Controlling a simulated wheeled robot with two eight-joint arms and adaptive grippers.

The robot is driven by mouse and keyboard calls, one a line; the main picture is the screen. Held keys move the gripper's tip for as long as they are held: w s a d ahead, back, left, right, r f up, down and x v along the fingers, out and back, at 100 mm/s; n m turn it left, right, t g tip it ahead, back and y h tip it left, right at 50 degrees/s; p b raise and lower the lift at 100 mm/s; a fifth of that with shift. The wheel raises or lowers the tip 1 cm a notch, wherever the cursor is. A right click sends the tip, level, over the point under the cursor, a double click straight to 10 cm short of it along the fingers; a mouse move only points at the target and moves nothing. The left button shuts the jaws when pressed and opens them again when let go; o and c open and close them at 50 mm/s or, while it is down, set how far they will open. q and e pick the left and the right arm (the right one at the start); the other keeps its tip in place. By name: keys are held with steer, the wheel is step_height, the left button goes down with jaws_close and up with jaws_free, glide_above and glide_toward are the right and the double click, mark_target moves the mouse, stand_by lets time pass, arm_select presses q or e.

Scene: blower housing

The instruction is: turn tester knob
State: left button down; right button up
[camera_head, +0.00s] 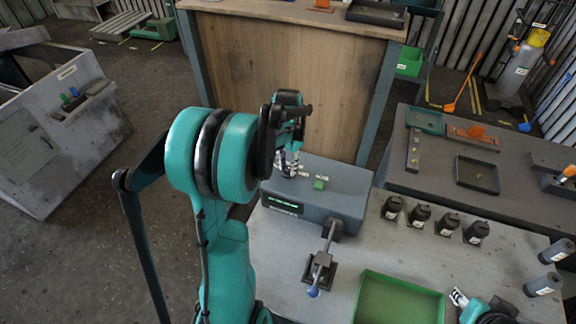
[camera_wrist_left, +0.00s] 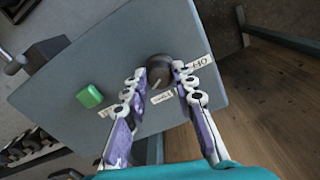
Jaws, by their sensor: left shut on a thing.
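The tester (camera_head: 335,195) is a grey box on the table, with a green-lit display on its front and a green button (camera_head: 320,184) on top. In the left wrist view, the dark round knob (camera_wrist_left: 160,68) stands on the tester's top (camera_wrist_left: 105,65) between white labels. My left gripper (camera_wrist_left: 160,74) is shut on the knob, with one finger on each side. In the head view, my left gripper (camera_head: 288,163) reaches down to the tester's top and hides the knob. My right gripper (camera_head: 459,297) shows small at the bottom edge, apart from the tester; its jaw state is unclear.
A lever clamp (camera_head: 319,270) stands in front of the tester. A green tray (camera_head: 362,305) is at the table's front. Several black cylindrical parts (camera_head: 419,215) stand right of the tester, and grey cylinders (camera_head: 543,285) lie farther right. A wooden-fronted bench (camera_head: 290,70) stands behind.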

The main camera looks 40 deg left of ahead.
mark_target(288, 168)
arm_select(q)
steer(key=shift+m, duration=0.5)
steer(key=c, duration=1.2)
jaws_free()
step_height(288, 168, up, 12)
steer(key=shift+r, duration=0.1)
